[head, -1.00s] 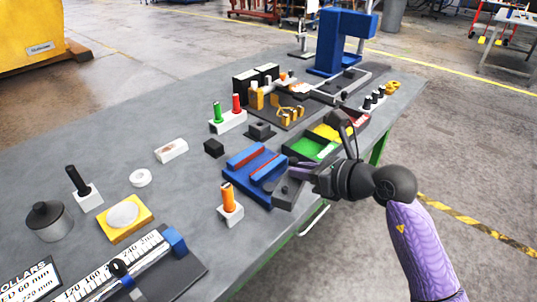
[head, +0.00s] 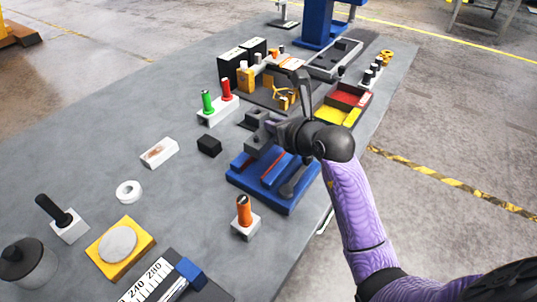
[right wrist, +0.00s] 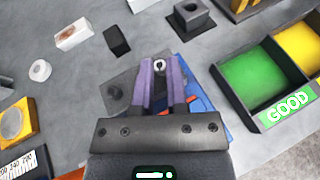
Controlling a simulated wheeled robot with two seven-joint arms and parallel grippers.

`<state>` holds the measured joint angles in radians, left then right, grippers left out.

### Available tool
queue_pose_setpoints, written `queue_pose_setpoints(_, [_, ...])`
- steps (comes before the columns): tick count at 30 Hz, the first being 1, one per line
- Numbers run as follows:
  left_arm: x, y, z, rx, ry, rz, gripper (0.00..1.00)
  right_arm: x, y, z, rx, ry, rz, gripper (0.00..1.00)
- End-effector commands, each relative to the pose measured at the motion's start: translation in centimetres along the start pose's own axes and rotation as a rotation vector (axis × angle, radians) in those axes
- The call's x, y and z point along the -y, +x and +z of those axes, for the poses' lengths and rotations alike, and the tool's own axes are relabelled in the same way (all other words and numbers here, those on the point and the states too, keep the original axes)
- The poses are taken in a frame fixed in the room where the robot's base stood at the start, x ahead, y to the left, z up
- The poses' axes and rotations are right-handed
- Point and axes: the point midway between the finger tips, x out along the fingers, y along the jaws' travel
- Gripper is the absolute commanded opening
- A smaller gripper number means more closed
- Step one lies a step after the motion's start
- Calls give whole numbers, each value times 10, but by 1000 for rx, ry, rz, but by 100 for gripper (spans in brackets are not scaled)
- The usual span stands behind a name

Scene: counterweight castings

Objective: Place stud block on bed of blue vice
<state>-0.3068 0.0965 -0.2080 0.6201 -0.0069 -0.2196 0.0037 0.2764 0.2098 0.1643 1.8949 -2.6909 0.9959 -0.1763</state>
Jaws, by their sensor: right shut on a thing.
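The blue vice (head: 290,206) sits on the grey bench in the head view, with raised blue jaws and reddish strips along them. My right gripper (head: 263,132) is above the vice's far side. It is shut on the stud block (right wrist: 127,80), a grey piece with a dark round spot and a pale ringed stud between the fingers. In the right wrist view the gripper (right wrist: 159,68) and block cover most of the vice (right wrist: 199,104). Whether the block touches the vice is hard to tell. My left gripper is not in view.
A small black block (head: 209,145) and a grey block with a hole (head: 252,119) lie beyond the vice. An orange-handled piece (head: 244,212) stands in front. The green bin (right wrist: 252,80) and yellow bin (head: 338,112) are to the right. Bench to the left has free room.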

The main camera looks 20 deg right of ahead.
Motion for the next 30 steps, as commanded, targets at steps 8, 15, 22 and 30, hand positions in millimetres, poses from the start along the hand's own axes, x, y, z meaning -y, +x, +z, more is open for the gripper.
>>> queue_pose_setpoints(8, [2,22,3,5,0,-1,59,3,21,-51,1,1,1,0])
queue_pose_setpoints(15, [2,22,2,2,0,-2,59,3,22,-53,5,-1,1,0])
queue_pose_setpoints(22, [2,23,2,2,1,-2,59,3,23,-57,1,-1,1,28])
queue_pose_setpoints(30, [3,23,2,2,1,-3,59,3,23,-56,1,-1,2,52])
